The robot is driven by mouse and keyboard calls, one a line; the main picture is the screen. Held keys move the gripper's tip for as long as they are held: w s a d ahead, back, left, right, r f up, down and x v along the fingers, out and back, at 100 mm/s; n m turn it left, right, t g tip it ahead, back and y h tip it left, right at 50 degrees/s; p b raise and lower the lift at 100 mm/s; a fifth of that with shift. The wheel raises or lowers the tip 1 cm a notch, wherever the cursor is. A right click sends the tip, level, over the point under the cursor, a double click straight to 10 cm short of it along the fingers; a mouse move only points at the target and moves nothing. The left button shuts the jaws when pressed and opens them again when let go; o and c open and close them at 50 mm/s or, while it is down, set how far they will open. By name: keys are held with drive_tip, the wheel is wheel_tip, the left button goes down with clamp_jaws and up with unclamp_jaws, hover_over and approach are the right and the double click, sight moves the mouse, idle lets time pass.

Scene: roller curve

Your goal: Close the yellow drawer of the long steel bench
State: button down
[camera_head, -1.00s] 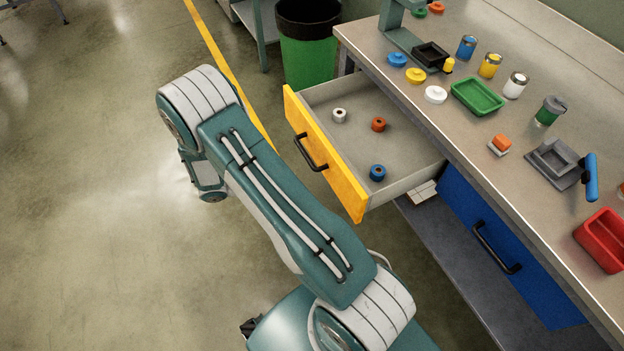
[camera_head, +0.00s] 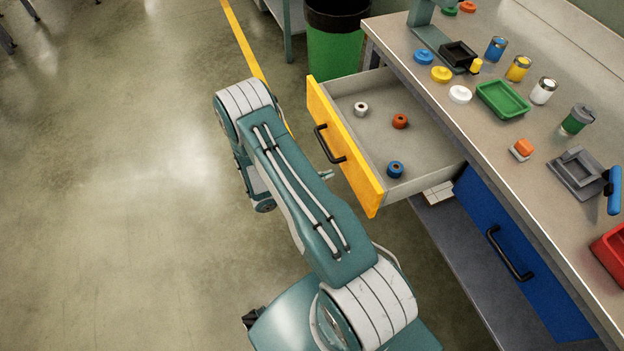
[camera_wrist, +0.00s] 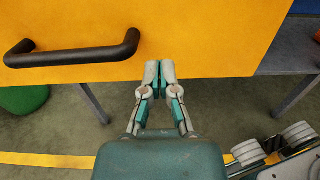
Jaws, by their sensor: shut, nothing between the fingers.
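The yellow drawer (camera_head: 345,150) of the long steel bench (camera_head: 440,105) is pulled well out. Its tray holds white, orange and blue rolls. The drawer's black handle (camera_head: 329,146) also shows in the wrist view (camera_wrist: 75,50), up and left of my fingers. My gripper (camera_wrist: 159,68) is shut and empty, in front of the drawer's yellow front, near its lower edge and right of the handle. I cannot tell whether the fingertips touch the front. In the head view a small part of my gripper (camera_head: 326,175) shows past my arm, beside the front; the rest is hidden.
A shut blue drawer (camera_head: 520,255) sits right of the yellow one, over a grey lower shelf. A green bin (camera_head: 335,55) stands beyond the yellow drawer. Jars, lids and trays lie on the bench top. The floor at left is open.

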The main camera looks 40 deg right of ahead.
sight(350, 168)
drive_tip(key=shift+x, duration=2.45)
drive_tip(key=shift+s+d, duration=0.1)
drive_tip(key=x, duration=2.8)
drive_tip(key=shift+s+d+f, duration=0.1)
drive_tip(key=shift+s+d, duration=0.15)
drive_tip(key=shift+d, duration=0.1)
drive_tip(key=shift+d+r, duration=0.15)
drive_tip(key=shift+r, duration=0.1)
drive_tip(key=shift+w+a+f, duration=0.1)
drive_tip(key=shift+w+a, duration=0.15)
drive_tip(key=shift+a, duration=0.15)
drive_tip(key=v, duration=1.3)
drive_tip(key=shift+a+f, duration=0.2)
drive_tip(key=shift+f, duration=0.05)
